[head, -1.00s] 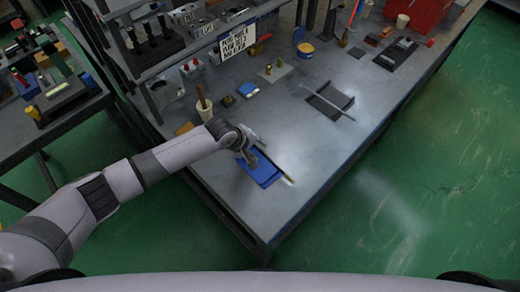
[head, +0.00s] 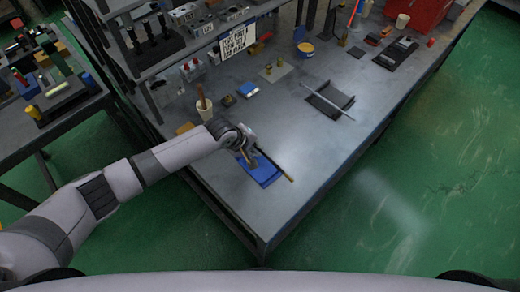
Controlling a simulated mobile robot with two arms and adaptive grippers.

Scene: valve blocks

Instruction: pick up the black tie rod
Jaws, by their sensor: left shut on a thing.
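The black tie rod (head: 272,163) is a thin dark rod with a brass-coloured end toward the lower right. It runs slantwise along the far right side of a blue tray (head: 264,176) near the front edge of the workbench. My left gripper (head: 249,158) is over the tray at the rod's upper left end and is shut on the rod. The fingers are small and partly hidden by the wrist, so the exact grip and any gap below the rod are unclear. My right gripper is not in view.
The grey workbench (head: 300,190) is clear to the right of the tray. Behind are a white cup (head: 204,110) with a brown handle, a black holder (head: 327,106) with a silver rod across it, and small blocks. A shelf stands at back left.

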